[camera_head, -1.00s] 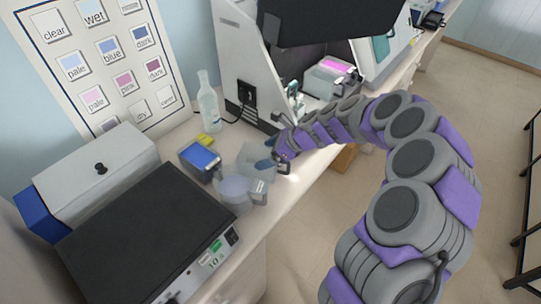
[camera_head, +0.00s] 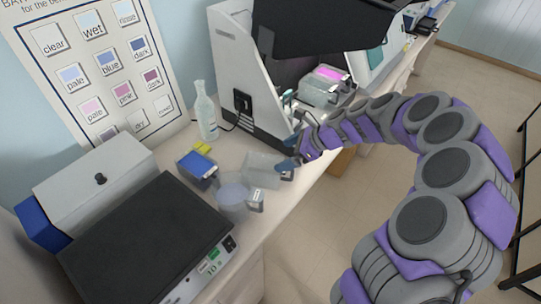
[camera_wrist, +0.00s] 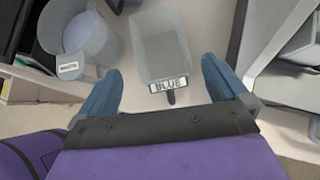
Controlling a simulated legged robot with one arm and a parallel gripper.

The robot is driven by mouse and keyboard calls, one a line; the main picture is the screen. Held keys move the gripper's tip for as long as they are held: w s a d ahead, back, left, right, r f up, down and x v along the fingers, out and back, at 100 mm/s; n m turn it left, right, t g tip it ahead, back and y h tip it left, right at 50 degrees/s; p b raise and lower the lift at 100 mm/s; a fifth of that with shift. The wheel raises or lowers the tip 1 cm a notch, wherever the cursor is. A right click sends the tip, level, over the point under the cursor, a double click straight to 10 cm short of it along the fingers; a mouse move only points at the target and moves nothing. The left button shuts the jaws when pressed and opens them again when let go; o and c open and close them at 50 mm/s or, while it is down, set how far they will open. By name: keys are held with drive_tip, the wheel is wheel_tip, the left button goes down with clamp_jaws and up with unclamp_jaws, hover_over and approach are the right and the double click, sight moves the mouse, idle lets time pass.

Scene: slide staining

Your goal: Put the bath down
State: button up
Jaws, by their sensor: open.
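The bath (camera_head: 260,171) is a clear, box-shaped container standing on the bench beside a round clear pot. In the wrist view the bath (camera_wrist: 172,42) carries a BLUE label (camera_wrist: 168,86) on its near end, with a short dark handle below the label. My gripper (camera_wrist: 162,68) is open, with one blue finger to each side of the labelled end and gaps between the fingers and the bath. In the head view my gripper (camera_head: 287,164) is at the bath's right end, partly covering it.
The round pot (camera_head: 233,192) stands close left of the bath. A blue-filled container (camera_head: 197,166), yellow blocks (camera_head: 203,148) and a bottle (camera_head: 206,112) are behind. A black-topped device (camera_head: 145,240) is at front left. A large white machine (camera_head: 240,75) stands behind my gripper. The bench edge is close.

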drive_tip(key=d+r, duration=0.3)
drive_tip(key=d, duration=0.2)
drive_tip(key=s+a+r+n+g+h, duration=0.1)
drive_tip(key=s+a+r+n, duration=0.15)
drive_tip(key=s+n, duration=0.4)
drive_tip(key=s+a+r+n+g+h, duration=0.15)
drive_tip(key=s+r+n, duration=0.25)
drive_tip(key=s, duration=0.5)
drive_tip(key=s+d+n+g+h, duration=0.1)
drive_tip(key=s+d+n+h, duration=0.2)
drive_tip(key=s, duration=0.8)
drive_tip(key=s+d+n+h, duration=0.3)
drive_tip(key=s+d+n, duration=0.3)
drive_tip(key=s, duration=0.6)
drive_tip(key=shift+s+f+n+g+p, duration=0.25)
drive_tip(key=shift+n+g+p, duration=0.15)
drive_tip(key=shift+n, duration=0.35)
drive_tip(key=shift+d, duration=0.1)
